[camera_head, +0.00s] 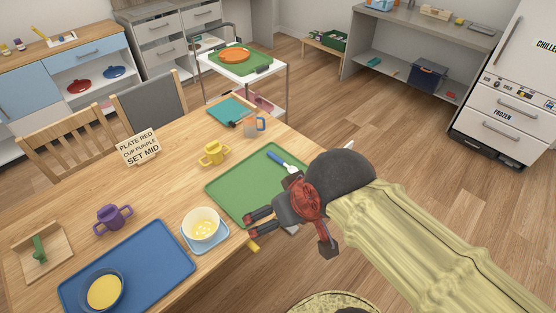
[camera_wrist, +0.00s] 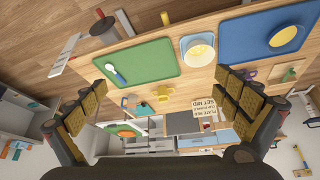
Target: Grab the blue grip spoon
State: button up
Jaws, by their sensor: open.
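The blue grip spoon (camera_head: 280,160) lies on the green tray (camera_head: 225,190) near its far right part, with a blue handle and a pale bowl. In the wrist view the spoon (camera_wrist: 115,73) lies towards the left of the green tray (camera_wrist: 150,62). My gripper (camera_head: 250,228) is open and empty, above the tray's near right side, apart from the spoon. In the wrist view its fingers (camera_wrist: 162,85) are spread wide, with nothing between them at close range. My wrist hides part of the tray.
A bowl on a light blue saucer (camera_head: 187,235) stands left of the green tray. A blue tray (camera_head: 165,265) with a yellow-filled bowl lies nearer. Yellow (camera_head: 214,153) and purple (camera_head: 112,219) cups stand on the table. A small yellow object (camera_head: 253,246) is at the near edge.

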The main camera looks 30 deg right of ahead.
aim_at(291, 169)
jog(key=i+l, duration=0.4)
jog(key=l, duration=0.15)
jog(key=i+l, duration=0.35)
jog(key=l, duration=0.2)
jog(key=z, duration=0.05)
